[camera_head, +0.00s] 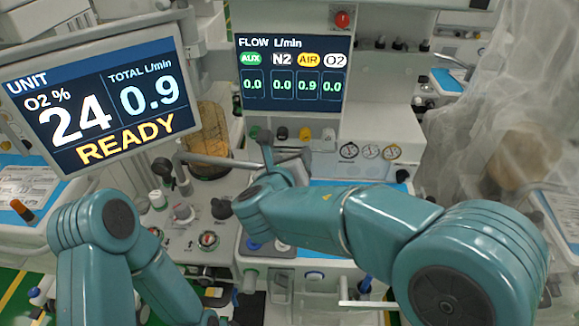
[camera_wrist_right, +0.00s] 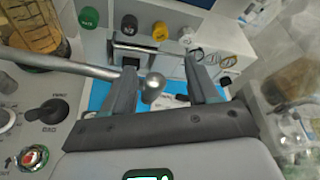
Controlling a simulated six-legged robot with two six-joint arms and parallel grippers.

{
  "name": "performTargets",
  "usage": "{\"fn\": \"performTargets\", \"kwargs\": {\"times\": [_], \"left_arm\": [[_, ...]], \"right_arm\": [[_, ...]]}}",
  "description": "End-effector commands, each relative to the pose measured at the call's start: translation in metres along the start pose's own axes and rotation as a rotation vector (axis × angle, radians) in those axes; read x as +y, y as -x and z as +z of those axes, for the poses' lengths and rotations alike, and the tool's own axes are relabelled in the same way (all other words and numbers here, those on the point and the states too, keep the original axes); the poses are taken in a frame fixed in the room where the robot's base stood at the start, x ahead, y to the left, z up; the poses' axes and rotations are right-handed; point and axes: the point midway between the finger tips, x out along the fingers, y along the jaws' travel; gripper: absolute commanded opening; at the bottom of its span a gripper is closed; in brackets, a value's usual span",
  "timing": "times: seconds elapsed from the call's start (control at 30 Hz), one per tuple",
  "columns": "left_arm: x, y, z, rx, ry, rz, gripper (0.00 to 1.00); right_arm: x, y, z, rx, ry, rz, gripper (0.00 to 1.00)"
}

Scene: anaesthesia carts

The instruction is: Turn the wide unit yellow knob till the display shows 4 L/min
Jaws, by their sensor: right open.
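The yellow knob (camera_head: 305,134) sits in a row under the flow display (camera_head: 293,72), between a black knob (camera_head: 281,133) and a white knob (camera_head: 328,135). The display reads AIR 0.9 and 0.0 for AUX, N2 and O2. In the right wrist view the yellow knob (camera_wrist_right: 160,31) is in plain sight beyond my right gripper (camera_wrist_right: 160,65). That gripper is open, its fingers apart and short of the knob. A grey ball-ended lever (camera_wrist_right: 153,86) shows between the fingers; I cannot tell its depth. My left arm is at lower left, its gripper out of view.
A tilted unit screen (camera_head: 95,105) reads O2 24%, total 0.9 and READY. A green knob (camera_wrist_right: 88,17) ends the row at left. A metal bar (camera_wrist_right: 60,65) crosses left of my right gripper. Gauges (camera_head: 370,151) are to the right, beside clear plastic sheeting (camera_head: 470,110).

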Motion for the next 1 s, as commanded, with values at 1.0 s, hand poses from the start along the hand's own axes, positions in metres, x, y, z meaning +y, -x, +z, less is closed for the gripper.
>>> {"fn": "performTargets", "kwargs": {"times": [1.0], "left_arm": [[-0.001,-0.003,0.000,0.000,0.000,0.000,0.63]], "right_arm": [[-0.001,0.022,-0.036,0.157,-0.707,-0.067,0.44]]}}
